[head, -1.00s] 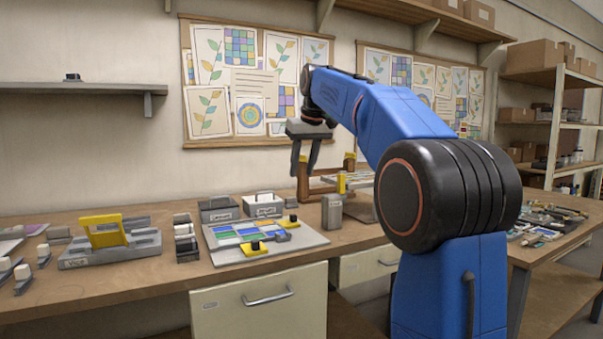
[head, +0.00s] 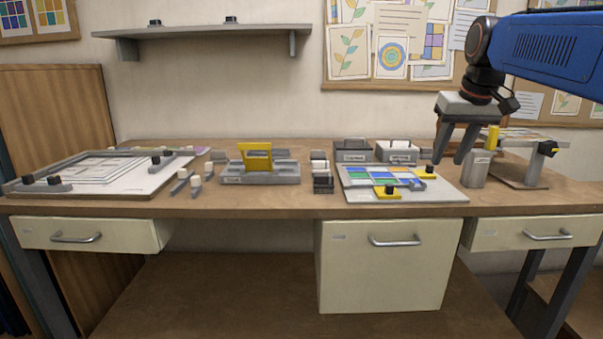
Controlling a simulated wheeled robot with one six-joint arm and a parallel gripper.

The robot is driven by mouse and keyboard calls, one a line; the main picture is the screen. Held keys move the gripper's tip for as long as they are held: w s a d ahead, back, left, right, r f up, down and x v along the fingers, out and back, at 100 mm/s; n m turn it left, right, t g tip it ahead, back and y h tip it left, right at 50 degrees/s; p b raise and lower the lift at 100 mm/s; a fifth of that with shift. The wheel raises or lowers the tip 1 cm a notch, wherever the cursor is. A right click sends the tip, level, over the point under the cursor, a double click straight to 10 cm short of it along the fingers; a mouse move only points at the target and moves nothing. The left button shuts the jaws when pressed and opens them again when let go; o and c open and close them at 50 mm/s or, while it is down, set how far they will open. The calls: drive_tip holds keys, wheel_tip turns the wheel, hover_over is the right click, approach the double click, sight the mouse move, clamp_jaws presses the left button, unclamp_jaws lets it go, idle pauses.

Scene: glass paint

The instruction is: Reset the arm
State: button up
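My blue arm (head: 555,45) reaches in from the upper right in the head view. My gripper (head: 450,157) hangs from its dark wrist with the fingers pointing down. The two fingers are apart and nothing shows between them.
A grey rack with a yellow piece (head: 257,157) stands at the middle, and a framed drawing board (head: 110,178) lies at left. A grey stand (head: 530,170) is at right. A shelf (head: 215,32) hangs above.

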drive_tip(key=s+a+f, duration=0.2)
drive_tip(key=s+f, duration=1.2)
drive_tip(key=s+a+f, duration=0.3)
drive_tip(key=s+f, duration=1)
drive_tip(key=f, duration=0.1)
drive_tip(key=shift+s+a+f, duration=0.35)
